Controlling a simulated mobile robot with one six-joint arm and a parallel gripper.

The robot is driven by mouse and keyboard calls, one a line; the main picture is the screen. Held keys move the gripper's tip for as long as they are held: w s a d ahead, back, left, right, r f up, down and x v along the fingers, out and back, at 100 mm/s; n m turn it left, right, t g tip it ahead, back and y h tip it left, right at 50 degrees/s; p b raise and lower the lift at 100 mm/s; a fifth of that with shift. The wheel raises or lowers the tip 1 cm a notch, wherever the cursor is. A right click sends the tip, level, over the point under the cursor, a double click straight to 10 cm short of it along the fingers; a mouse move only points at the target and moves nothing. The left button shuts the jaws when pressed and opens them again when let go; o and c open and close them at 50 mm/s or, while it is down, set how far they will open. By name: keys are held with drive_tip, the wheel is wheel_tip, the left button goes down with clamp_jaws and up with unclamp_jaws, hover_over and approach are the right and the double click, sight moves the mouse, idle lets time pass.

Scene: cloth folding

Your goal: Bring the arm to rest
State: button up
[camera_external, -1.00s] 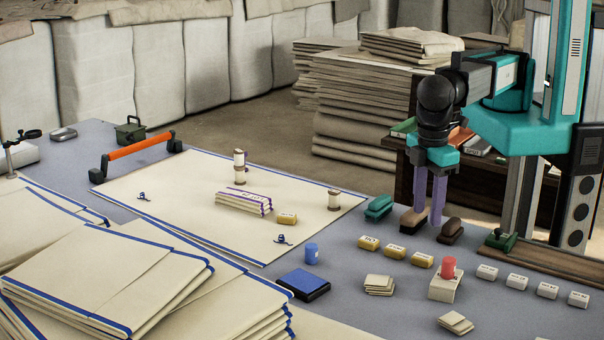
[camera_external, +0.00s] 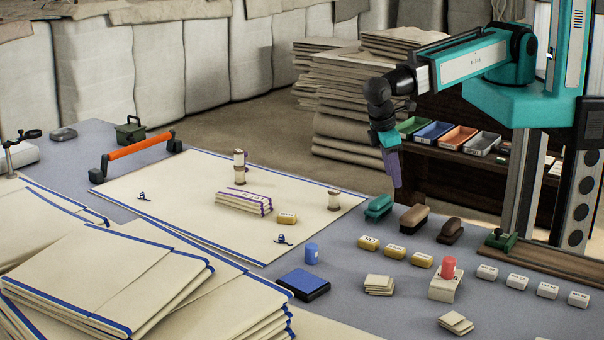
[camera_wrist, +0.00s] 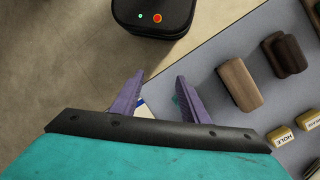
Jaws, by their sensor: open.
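My gripper (camera_external: 395,171) hangs in the air over the far edge of the blue-grey table, beyond the green brush (camera_external: 378,207) and the brown brush (camera_external: 414,217). Its purple fingers point down. In the wrist view my gripper (camera_wrist: 155,90) has its two fingers apart with nothing between them. A folded cream cloth (camera_external: 243,202) with purple bands lies on a blue-edged cream sheet (camera_external: 180,195), clear of the gripper.
A dark brush (camera_external: 450,230), yellow blocks (camera_external: 395,251) and white blocks (camera_external: 517,281) stand on the near right of the table. A shelf with coloured trays (camera_external: 457,138) is behind the arm. A black box (camera_wrist: 154,17) with two lights shows in the wrist view.

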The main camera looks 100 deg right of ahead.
drive_tip(key=s+d+f+g+b, duration=0.1)
drive_tip(key=s+d+f+b, duration=0.2)
drive_tip(key=f, duration=0.9)
drive_tip(key=s+d+f+y+b, duration=0.1)
drive_tip(key=s+d+f+b, duration=0.3)
drive_tip(key=s+d+f, duration=0.5)
drive_tip(key=s+d+f+g+y+b, duration=0.1)
drive_tip(key=s+d+f+b, duration=0.2)
drive_tip(key=f, duration=1.2)
drive_tip(key=s+d, duration=0.3)
drive_tip(key=shift+d+g+b, duration=0.15)
drive_tip(key=shift+g+b, duration=0.15)
